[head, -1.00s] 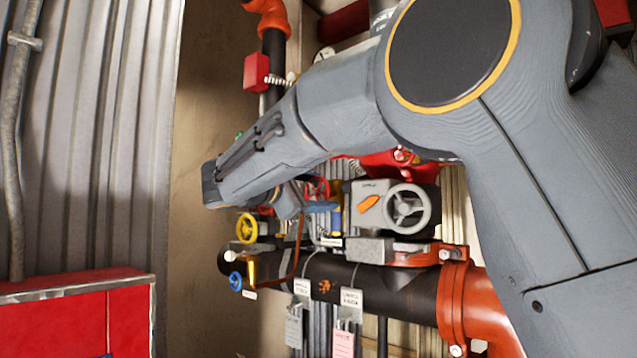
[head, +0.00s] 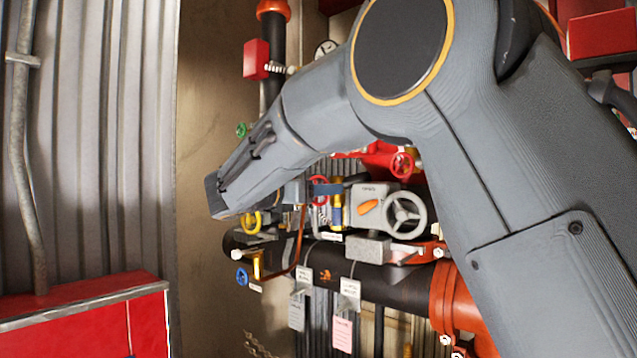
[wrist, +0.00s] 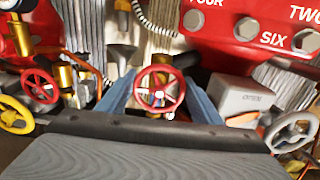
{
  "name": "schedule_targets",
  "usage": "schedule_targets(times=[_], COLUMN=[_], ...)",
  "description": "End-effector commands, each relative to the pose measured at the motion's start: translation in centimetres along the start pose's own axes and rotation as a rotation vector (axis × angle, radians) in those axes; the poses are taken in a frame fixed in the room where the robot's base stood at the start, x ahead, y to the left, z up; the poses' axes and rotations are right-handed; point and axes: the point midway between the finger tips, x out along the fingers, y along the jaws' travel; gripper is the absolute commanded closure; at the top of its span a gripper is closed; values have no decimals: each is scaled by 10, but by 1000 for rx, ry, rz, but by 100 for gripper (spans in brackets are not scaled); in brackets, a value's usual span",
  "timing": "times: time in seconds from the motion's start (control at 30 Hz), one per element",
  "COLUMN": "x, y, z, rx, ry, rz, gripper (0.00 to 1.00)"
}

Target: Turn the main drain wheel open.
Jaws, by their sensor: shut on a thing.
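A red handwheel with a pale hub (wrist: 160,88) stands between the two blue fingers of my gripper (wrist: 158,98) in the wrist view. My gripper is shut on this wheel, with a finger at each side of the rim. In the head view the same red wheel (head: 319,190) shows partly behind a blue finger, and my forearm hides most of the gripper. No readable label in view says which wheel is the main drain.
A grey handwheel (head: 405,213) on a grey box is to the right. A yellow wheel (head: 251,222), a blue wheel (head: 242,277) and a second red wheel (wrist: 40,85) are close by. A black pipe (head: 330,277) with hanging tags runs below.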

Motion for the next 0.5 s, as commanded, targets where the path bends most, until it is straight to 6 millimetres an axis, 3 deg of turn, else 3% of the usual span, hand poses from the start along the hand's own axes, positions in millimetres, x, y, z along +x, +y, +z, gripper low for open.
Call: schedule_targets(times=[0.5], x=[0], y=[2], z=[-2], rx=[-205], ry=[1], rz=[1], gripper=[63])
